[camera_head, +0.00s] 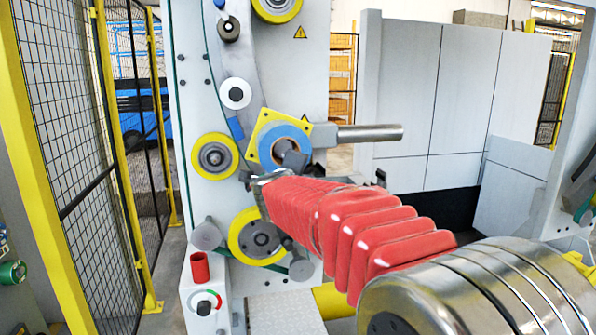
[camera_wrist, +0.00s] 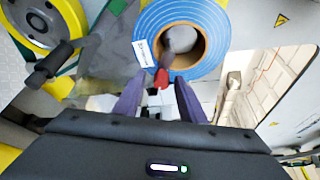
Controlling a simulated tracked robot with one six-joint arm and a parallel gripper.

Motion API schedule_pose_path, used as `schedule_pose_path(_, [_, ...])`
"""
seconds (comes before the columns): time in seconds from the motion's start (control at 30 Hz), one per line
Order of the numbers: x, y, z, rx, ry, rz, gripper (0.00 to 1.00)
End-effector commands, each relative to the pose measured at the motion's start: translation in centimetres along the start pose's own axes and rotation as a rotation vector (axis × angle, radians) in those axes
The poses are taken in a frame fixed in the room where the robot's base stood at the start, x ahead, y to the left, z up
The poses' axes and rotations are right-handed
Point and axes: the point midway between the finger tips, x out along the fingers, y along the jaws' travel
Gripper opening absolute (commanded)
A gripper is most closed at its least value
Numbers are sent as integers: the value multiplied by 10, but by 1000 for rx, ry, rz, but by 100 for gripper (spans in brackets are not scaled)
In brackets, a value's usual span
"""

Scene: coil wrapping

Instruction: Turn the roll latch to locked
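The blue roll (camera_head: 285,137) sits against a yellow plate (camera_head: 262,128) on the machine's upright face. In the wrist view the blue roll (camera_wrist: 216,22) shows its brown core, a white label and a grey piece in the core. A small red-tipped part (camera_wrist: 161,78), which looks like the roll latch, shows at the core's lower edge. My gripper (camera_wrist: 159,80) has its two dark fingers apart, one on each side of the red part in the picture. I cannot tell whether they touch it or its exact setting. In the head view my red-sleeved arm hides much of the gripper.
Yellow rollers (camera_head: 214,157) and a steel bar (camera_head: 370,133) stand close around the roll. A mesh fence (camera_head: 75,150) bounds the left.

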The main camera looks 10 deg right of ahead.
Motion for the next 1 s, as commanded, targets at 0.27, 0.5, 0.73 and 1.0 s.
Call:
schedule_pose_path(0.27, [-28, -1, 1, 1, -2, -1, 37])
schedule_pose_path(0.5, [-62, 0, 1, 0, -3, 0, 37])
schedule_pose_path(0.73, [-94, 0, 1, 0, -2, 0, 37])
schedule_pose_path(1.0, [-127, 1, 0, 0, -1, 1, 37])
